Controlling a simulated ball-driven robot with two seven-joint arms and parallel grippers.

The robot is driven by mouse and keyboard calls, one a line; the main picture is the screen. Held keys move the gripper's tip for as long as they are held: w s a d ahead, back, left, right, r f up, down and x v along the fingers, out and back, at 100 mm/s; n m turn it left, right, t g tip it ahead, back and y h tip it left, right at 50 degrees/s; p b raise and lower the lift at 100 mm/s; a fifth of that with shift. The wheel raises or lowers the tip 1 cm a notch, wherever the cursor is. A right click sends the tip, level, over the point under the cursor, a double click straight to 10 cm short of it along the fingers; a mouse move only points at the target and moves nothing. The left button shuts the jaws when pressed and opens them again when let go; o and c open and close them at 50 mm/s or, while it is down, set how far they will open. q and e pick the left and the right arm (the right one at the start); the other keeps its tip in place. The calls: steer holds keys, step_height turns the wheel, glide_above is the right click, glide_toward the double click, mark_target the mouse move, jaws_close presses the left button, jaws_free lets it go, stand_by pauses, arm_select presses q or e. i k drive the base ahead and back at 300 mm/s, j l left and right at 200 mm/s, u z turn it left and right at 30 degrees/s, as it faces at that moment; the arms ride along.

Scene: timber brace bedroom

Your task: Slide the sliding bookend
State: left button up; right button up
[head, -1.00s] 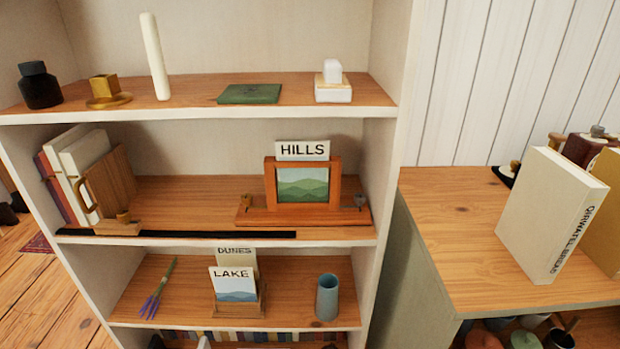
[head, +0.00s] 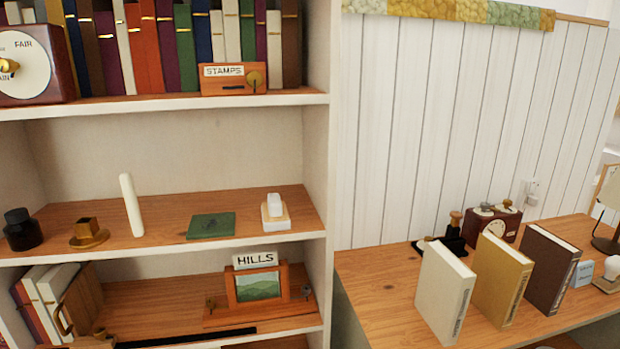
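The wooden sliding bookend (head: 82,299) stands on the lower visible shelf at the left, with a curved handle on its front. It rests against several upright books (head: 42,294) on its left. Its foot is at the picture's bottom edge, partly cut off. A dark rail (head: 190,337) runs along the shelf's front edge to the right of it. Neither of my grippers is in view.
On the same shelf, a framed hill picture (head: 257,285) with a HILLS card stands to the right. The shelf above holds an ink bottle (head: 22,230), a candle (head: 131,205) and a green booklet (head: 211,226). A desk (head: 390,290) with upright books is at the right.

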mark_target(83, 302)
steer(key=u, duration=1.45)
